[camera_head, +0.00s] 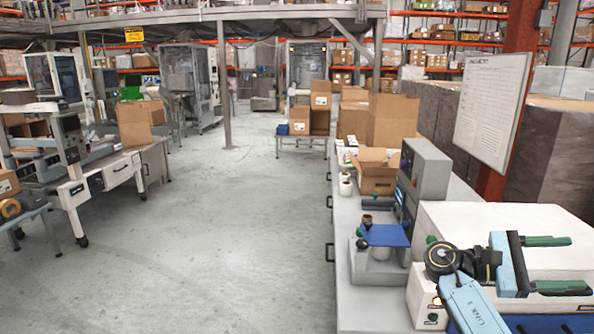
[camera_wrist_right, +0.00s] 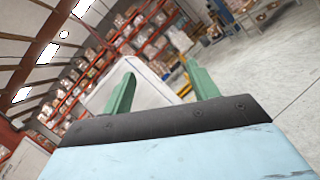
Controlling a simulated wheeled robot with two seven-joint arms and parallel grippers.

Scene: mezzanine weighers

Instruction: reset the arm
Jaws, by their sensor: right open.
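My right gripper (camera_head: 578,264) is at the lower right of the head view, above a white-topped machine (camera_head: 475,222). Its two green fingers point right and stand wide apart, with nothing between them. The right wrist view shows the same open, empty gripper (camera_wrist_right: 160,74), with a pale panel, shelving and floor beyond it. My light blue right arm link comes in from the bottom edge. My left gripper is not in the head view.
A weigher with a blue plate (camera_head: 384,235) stands on the grey counter (camera_head: 352,292), left of the white machine. An open cardboard box (camera_head: 378,183) sits behind it. A whiteboard (camera_head: 489,112) hangs on a red post. The floor (camera_head: 230,230) at left centre is clear.

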